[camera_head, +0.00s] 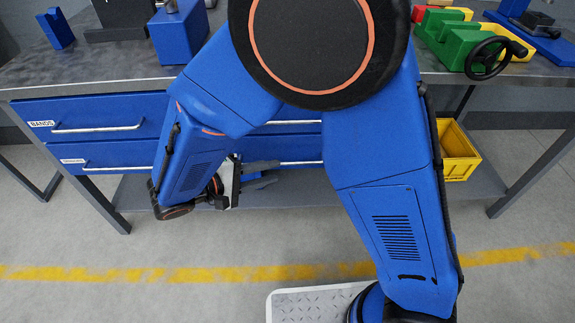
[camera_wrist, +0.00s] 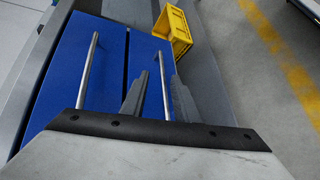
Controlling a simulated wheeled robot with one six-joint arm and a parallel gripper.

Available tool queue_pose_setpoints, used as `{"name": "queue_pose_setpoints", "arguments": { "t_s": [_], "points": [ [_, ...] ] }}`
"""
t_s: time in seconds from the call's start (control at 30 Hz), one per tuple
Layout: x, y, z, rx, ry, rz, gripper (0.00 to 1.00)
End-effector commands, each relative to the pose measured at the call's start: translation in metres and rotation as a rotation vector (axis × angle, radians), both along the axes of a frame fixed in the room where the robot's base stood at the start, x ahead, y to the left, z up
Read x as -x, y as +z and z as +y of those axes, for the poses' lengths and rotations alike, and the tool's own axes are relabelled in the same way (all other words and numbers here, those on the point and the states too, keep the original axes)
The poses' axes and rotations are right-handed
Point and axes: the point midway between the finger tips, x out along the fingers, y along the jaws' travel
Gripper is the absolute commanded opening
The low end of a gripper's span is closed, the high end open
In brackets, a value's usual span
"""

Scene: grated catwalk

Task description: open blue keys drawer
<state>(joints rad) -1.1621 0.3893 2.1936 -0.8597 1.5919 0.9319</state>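A blue drawer unit hangs under the bench, with two drawers at left and more fronts partly hidden behind my arm. The upper left drawer (camera_head: 90,112) is labelled BANDS; the lower left label (camera_head: 73,161) is too small to read. No keys label is readable. My gripper (camera_head: 272,173) is open and empty, by the lower right handle (camera_head: 302,163). In the wrist view the lower blue drawer front (camera_wrist: 146,62) has a silver bar handle (camera_wrist: 162,75) between my open fingers (camera_wrist: 160,82). Whether they touch it cannot be told. The drawers look closed.
The upper right drawer's handle (camera_head: 297,122) shows beside my arm. A yellow crate (camera_head: 456,150) sits on the lower shelf (camera_head: 485,182) at right. Vises and blocks stand on the grey benchtop (camera_head: 90,62). The floor in front is clear, with a yellow line (camera_head: 180,273).

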Motion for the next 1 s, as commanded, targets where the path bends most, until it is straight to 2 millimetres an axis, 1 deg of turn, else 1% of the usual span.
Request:
{"name": "queue_pose_setpoints", "arguments": {
  "t_s": [0.03,0.1,0.2,0.3,0.4,0.53,0.67,1.0],
  "points": [
    [0.005,-0.008,0.017,0.03,0.041,-0.024,0.28],
    [0.011,-0.015,0.037,0.06,0.086,-0.062,0.28],
    [0.019,-0.024,0.06,0.094,0.143,-0.109,0.28],
    [0.025,-0.03,0.075,0.113,0.182,-0.141,0.28],
    [0.028,-0.033,0.082,0.122,0.201,-0.159,0.28],
    [0.025,-0.034,0.08,0.125,0.206,-0.165,0.28],
    [0.014,-0.036,0.069,0.124,0.205,-0.164,0.28],
    [-0.025,-0.044,0.025,0.125,0.202,-0.163,0.28]
  ]
}}
